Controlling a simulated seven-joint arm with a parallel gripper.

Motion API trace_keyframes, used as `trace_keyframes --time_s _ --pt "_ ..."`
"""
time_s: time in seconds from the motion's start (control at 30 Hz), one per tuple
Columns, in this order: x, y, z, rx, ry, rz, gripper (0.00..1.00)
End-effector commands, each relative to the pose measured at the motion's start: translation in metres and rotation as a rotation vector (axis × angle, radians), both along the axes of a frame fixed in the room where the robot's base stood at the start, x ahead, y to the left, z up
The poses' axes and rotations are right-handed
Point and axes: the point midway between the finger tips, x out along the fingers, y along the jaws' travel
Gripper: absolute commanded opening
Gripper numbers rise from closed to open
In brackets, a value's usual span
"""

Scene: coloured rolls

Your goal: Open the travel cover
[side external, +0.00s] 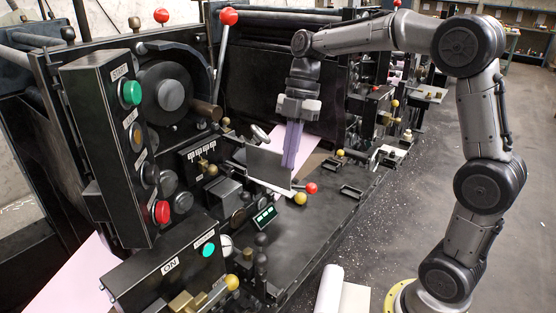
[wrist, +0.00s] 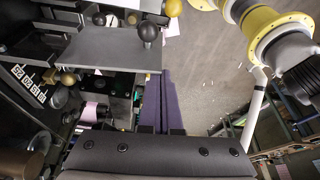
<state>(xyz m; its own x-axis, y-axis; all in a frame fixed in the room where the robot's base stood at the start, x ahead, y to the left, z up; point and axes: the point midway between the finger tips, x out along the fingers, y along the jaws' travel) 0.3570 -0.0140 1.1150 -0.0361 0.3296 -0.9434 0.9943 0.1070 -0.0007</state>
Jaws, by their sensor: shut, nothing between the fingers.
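A flat grey plate (side external: 268,165), which looks like the travel cover, stands on the black machine near the middle of the side external view. In the wrist view a grey plate (wrist: 115,48) with a dark ball knob (wrist: 148,32) by its right edge lies up and left of the fingers. My gripper (side external: 289,166) has long purple fingers pointing down, just right of the plate. The fingers are shut and empty. In the wrist view my gripper (wrist: 167,74) has its tips close to the plate's lower right corner; I cannot tell whether they touch.
A yellow knob (side external: 300,199) and a red knob (side external: 311,188) stand beside the plate's lower right. A button panel (side external: 125,150) and a red-topped lever (side external: 223,50) are to the left. A pink sheet (side external: 308,142) lies behind the fingers. The dark bed's front right (side external: 325,225) is mostly clear.

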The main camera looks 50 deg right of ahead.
Motion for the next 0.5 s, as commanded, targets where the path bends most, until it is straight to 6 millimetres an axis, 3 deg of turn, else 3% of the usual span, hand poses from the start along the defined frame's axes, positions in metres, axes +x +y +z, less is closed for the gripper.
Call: trace_keyframes --time_s 0.3,0.5 --pt "0.005 -0.03 0.0 -0.001 0.0 0.236 0.0" --pt "0.008 -0.04 0.0 -0.001 0.0 0.245 0.0"
